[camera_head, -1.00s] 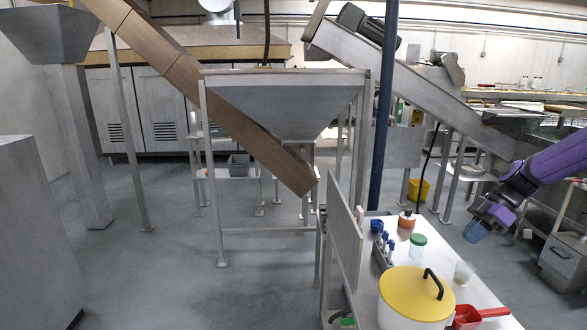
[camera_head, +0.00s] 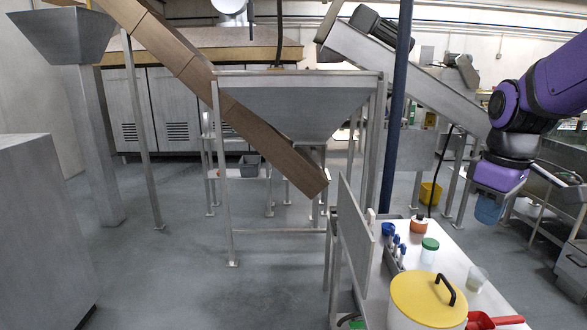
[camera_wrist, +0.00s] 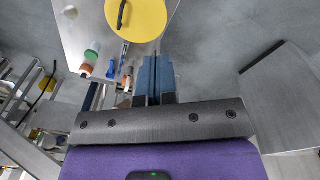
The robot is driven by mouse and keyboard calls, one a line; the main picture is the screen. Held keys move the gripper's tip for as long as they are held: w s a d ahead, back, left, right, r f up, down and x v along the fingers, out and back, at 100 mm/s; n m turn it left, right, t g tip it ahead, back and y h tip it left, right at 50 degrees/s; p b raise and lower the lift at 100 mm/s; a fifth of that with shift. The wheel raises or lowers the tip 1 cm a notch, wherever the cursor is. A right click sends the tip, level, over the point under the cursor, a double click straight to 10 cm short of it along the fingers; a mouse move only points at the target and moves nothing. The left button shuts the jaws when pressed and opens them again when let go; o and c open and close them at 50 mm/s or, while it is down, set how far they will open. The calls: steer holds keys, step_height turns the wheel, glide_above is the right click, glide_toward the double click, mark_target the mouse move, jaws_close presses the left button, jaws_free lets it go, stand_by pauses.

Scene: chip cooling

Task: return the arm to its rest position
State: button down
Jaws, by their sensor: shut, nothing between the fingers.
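My purple arm reaches in from the right edge of the head view. My gripper (camera_head: 488,209) has blue fingers that point down, above and to the right of the steel table (camera_head: 455,249). It is clear of everything there. In the wrist view the blue fingers (camera_wrist: 155,78) are pressed side by side with nothing between them. The table and the pot with its yellow lid (camera_wrist: 136,18) lie beyond the fingertips.
On the table stand a white pot with a yellow lid (camera_head: 428,299), a red scoop (camera_head: 495,321), a green-lidded jar (camera_head: 429,251), a clear cup (camera_head: 476,279) and an orange container (camera_head: 420,224). A blue post (camera_head: 396,110) rises behind. The grey floor at left (camera_head: 165,270) is free.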

steer(key=s+a+r+m+t, duration=0.1)
steer(key=s+r+m+t, duration=0.1)
steer(key=s, duration=0.5)
steer(key=s+a+r+m+t, duration=0.1)
steer(key=s+r+m+t, duration=0.1)
steer(key=s+m, duration=0.2)
steer(key=shift+s+a+r+m+t, duration=0.2)
steer(key=shift+s+a+m+t, duration=0.15)
steer(key=shift+s, duration=1.2)
